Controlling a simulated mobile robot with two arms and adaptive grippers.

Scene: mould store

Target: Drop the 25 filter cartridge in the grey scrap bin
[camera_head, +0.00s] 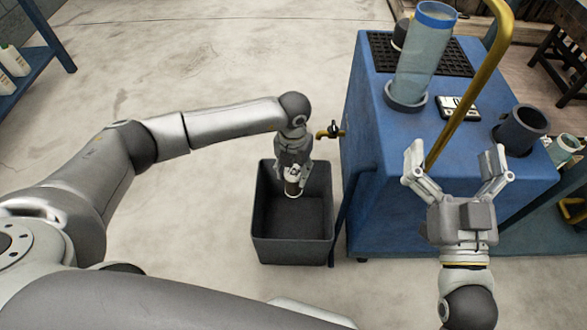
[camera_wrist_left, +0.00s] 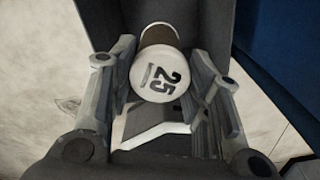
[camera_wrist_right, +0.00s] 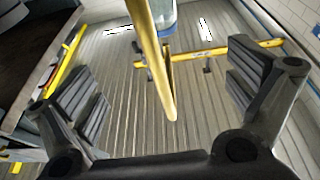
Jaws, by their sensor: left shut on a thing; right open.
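The 25 filter cartridge (camera_wrist_left: 158,76) has a white cap with a black 25 and a brown body. My left gripper (camera_head: 293,178) is shut on it, with a finger on each side of the cap in the left wrist view. The cartridge also shows in the head view (camera_head: 292,188), over the back part of the grey scrap bin (camera_head: 294,250). The bin stands open on the floor, and its visible inside looks empty. My right gripper (camera_head: 460,172) is open and empty, in front of the blue cabinet.
The blue cabinet (camera_head: 390,190) stands just right of the bin. It carries a clear cylinder (camera_head: 424,55), a dark cup (camera_head: 520,130) and a yellow bent pipe (camera_head: 470,90) near my right gripper. A brass tap (camera_head: 330,131) sticks out above the bin's back.

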